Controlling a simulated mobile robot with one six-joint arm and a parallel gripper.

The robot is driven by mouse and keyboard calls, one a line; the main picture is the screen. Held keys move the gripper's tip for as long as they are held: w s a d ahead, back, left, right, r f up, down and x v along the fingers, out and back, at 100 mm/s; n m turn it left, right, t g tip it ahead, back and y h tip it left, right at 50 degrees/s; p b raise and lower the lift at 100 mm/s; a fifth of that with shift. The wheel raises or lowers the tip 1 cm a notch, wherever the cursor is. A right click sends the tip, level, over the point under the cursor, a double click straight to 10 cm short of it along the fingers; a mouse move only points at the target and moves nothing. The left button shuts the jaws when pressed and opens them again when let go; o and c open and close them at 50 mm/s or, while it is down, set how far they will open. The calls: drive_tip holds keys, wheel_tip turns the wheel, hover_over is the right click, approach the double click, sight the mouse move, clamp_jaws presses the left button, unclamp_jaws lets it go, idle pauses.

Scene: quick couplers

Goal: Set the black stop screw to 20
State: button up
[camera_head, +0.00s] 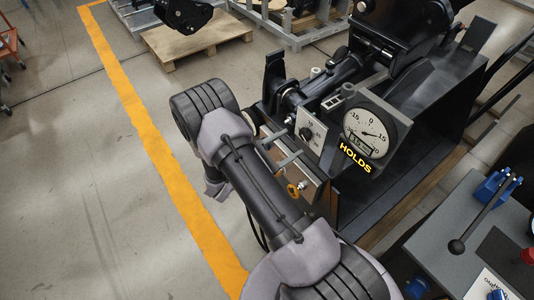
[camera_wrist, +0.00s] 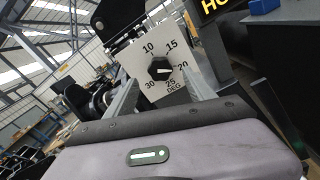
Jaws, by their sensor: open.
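The black stop screw (camera_wrist: 159,69) is a dark knob on a pale plate (camera_wrist: 143,51) marked 10, 15, 20, 25, 30 DEG. Its light pointer mark faces right, near the 20 side, but the exact setting is too small to read. The plate also shows in the head view (camera_head: 310,127), with the knob (camera_head: 306,134) small on it. My gripper (camera_wrist: 163,84) is open, its two grey fingers on either side of the knob in the picture and apart from it. In the head view my gripper (camera_head: 289,143) reaches toward the plate from the left.
A round gauge (camera_head: 370,130) with a needle and small display stands right of the plate, above a yellow HOLDS sign (camera_head: 356,160). Black machinery (camera_head: 425,100) surrounds it. A grey bench with a lever (camera_head: 457,246) is at lower right. Open floor lies left of the yellow line (camera_head: 130,105).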

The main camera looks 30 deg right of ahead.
drive_tip(key=s+a+p, duration=0.1)
drive_tip(key=a, duration=1.1)
drive_tip(key=shift+a, duration=0.15)
